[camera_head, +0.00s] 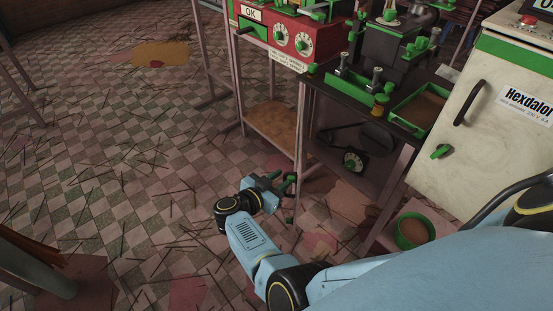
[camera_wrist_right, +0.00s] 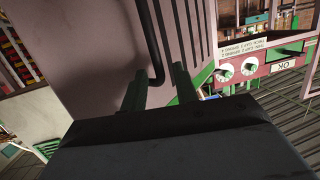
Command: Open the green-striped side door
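In the head view my right gripper (camera_head: 283,182) is low beside the red machine's stand, and I cannot make out the striped face. My left gripper is not in view.
A red machine (camera_head: 283,38) with dials stands above a wooden shelf (camera_head: 272,127). A white Hexdalor cabinet (camera_head: 480,130) with a black handle is at right. The tiled floor at left is mostly open, strewn with thin sticks.

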